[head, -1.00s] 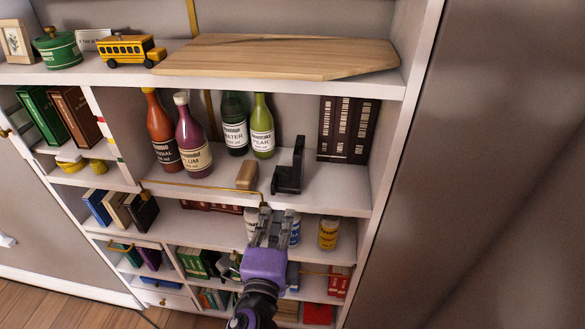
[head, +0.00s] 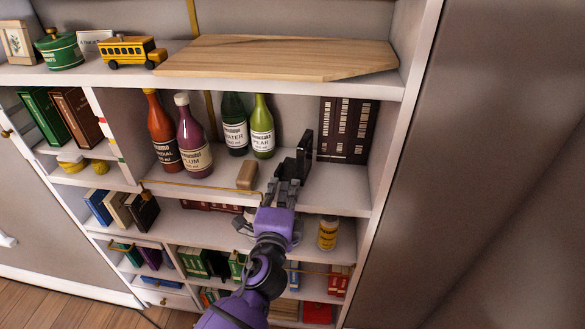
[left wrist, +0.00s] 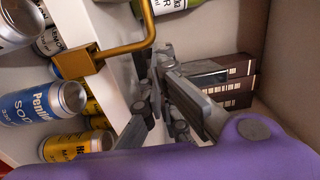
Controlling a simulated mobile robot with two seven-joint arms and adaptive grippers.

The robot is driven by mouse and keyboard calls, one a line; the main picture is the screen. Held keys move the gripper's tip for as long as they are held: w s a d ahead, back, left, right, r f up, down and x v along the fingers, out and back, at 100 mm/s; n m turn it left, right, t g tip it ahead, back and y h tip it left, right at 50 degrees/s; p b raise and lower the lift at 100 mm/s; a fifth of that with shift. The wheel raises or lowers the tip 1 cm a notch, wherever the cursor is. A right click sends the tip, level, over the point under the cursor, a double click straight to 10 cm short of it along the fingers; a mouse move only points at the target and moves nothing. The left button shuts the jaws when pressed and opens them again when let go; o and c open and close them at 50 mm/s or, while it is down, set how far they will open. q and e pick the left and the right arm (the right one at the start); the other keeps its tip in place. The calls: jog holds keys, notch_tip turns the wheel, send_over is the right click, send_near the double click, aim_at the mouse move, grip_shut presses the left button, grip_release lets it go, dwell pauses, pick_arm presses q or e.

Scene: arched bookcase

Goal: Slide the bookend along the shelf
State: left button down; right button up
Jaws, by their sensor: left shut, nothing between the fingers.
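The black bookend (head: 304,152) stands upright on the middle shelf, left of the dark brown books (head: 347,129), with a narrow gap between them. My left gripper (head: 287,186) is shut and empty at the shelf's front edge. Its fingertips reach up against or right in front of the bookend's lower part and hide its base; I cannot tell for certain whether they touch. In the left wrist view the gripper fingers (left wrist: 163,92) cover much of the bookend, and the books (left wrist: 230,85) lie beyond. My right gripper is not in view.
A small wooden block (head: 246,175) and several bottles (head: 193,138) stand left of the bookend. A brass rail (head: 205,189) runs along the shelf front; a brass bar (left wrist: 118,50) shows near the fingers in the wrist view. Cans (left wrist: 58,105) sit on the shelf below.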

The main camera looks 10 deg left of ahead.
aim_at(309, 200)
pick_arm(q)
jog(key=shift+d, duration=0.1)
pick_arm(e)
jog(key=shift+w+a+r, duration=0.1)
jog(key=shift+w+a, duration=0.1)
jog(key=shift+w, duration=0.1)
pick_arm(q)
jog(key=shift+d, duration=0.75)
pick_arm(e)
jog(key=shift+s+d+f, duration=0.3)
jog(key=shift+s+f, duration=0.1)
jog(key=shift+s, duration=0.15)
pick_arm(q)
jog(key=shift+d, duration=0.15)
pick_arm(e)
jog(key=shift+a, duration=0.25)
pick_arm(q)
jog(key=shift+d, duration=0.15)
jog(key=shift+d+b, duration=0.35)
jog(key=shift+d, duration=0.85)
jog(key=shift+d+b, duration=0.4)
jog(key=shift+d, duration=0.5)
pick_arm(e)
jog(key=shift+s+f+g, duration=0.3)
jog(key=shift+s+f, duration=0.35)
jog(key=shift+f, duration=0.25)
pick_arm(q)
jog(key=shift+a, duration=0.1)
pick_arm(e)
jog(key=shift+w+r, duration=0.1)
